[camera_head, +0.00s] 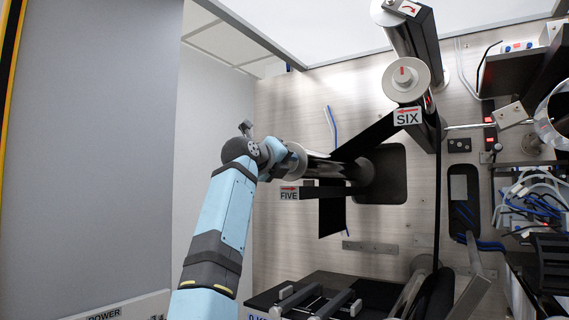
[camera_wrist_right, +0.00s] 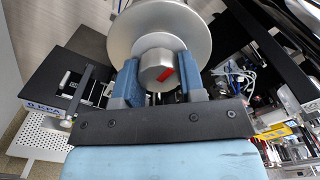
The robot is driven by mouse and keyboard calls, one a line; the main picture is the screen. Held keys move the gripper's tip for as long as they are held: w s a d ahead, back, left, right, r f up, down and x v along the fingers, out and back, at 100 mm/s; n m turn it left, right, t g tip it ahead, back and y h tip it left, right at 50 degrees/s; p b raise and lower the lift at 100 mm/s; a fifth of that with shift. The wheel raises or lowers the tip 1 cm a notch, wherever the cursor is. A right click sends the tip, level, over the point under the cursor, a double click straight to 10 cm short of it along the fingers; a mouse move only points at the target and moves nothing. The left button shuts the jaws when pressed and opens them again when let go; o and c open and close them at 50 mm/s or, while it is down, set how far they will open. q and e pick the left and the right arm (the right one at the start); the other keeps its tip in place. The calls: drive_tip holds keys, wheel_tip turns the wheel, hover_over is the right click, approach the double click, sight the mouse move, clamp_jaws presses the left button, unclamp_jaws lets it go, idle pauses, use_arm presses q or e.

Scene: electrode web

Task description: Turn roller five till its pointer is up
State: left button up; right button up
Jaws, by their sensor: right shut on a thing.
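Roller five (camera_head: 325,168) is a shiny cylinder standing out from the metal back panel, above its FIVE label (camera_head: 289,193) with a red arrow pointing right. My right gripper (camera_head: 286,160) is at its front end. In the right wrist view, the blue fingers of the right gripper (camera_wrist_right: 160,82) are shut on the round silver end knob (camera_wrist_right: 150,62), one on each side. The knob's red pointer (camera_wrist_right: 166,75) lies slantwise in that view. A wide silver flange (camera_wrist_right: 193,30) is behind the knob. In the head view, my arm hides the pointer. My left gripper is not in view.
Roller six (camera_head: 406,80), with its SIX label (camera_head: 407,117), is up and to the right. A black web (camera_head: 368,138) runs between the two rollers. Cables (camera_head: 540,195) crowd the right side. A dark tray with bars (camera_head: 318,297) lies below.

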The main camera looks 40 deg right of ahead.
idle(0.3)
drive_tip(key=o, duration=0.9)
drive_tip(key=shift+o, duration=0.2)
drive_tip(key=b+v, duration=0.4)
drive_tip(key=v, duration=1)
drive_tip(key=shift+b, duration=0.4)
drive_tip(key=shift+d, duration=0.15)
